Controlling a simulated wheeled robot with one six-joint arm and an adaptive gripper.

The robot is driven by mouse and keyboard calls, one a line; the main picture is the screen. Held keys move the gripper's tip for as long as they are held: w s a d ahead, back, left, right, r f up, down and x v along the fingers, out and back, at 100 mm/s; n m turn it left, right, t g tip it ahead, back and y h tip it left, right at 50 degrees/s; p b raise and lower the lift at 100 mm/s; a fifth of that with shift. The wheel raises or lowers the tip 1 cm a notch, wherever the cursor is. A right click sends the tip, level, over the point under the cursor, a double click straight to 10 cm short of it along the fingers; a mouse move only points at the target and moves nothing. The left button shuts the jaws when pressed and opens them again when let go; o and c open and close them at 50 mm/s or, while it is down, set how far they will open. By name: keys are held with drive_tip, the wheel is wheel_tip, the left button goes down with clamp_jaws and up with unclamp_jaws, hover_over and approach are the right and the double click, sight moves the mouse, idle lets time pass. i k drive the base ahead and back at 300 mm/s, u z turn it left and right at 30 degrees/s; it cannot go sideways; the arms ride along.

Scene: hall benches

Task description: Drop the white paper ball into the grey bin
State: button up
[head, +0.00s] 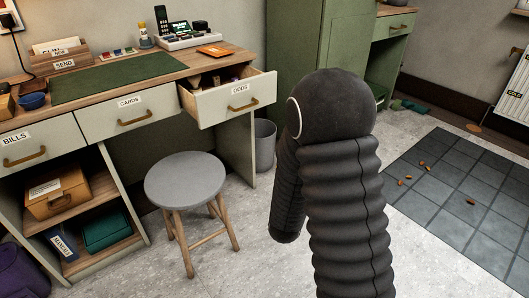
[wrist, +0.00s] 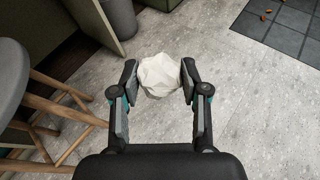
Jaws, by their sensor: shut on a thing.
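The white paper ball (wrist: 159,76) is crumpled and sits between the two fingertips of my gripper (wrist: 160,84) in the wrist view. The fingers are shut on it, and it is held over the pale floor. The grey bin (head: 265,146) stands on the floor in the head view, just right of the desk and under the open drawer's side. A grey bin side also shows at the top of the wrist view (wrist: 119,18), beyond the ball and a little left. In the head view my arm hides my gripper and the ball.
A round grey stool (head: 185,181) stands in front of the desk, left of my arm; its legs show at the left of the wrist view. The drawer marked ODDS (head: 238,97) is pulled open. Small brown bits lie on the dark tiled mat (head: 450,190) at right.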

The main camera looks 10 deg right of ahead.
sight(262, 172)
drive_tip(key=z, duration=0.65)
drive_tip(key=k, duration=1)
drive_tip(key=z, duration=1.3)
drive_tip(key=i, duration=3.1)
drive_tip(key=u, duration=0.45)
drive_tip(key=i, duration=1.5)
drive_tip(key=u, duration=1.4)
drive_tip(key=i, duration=0.8)
drive_tip(key=u, duration=1.9)
drive_tip(key=i, duration=1.65)
drive_tip(key=u, duration=0.45)
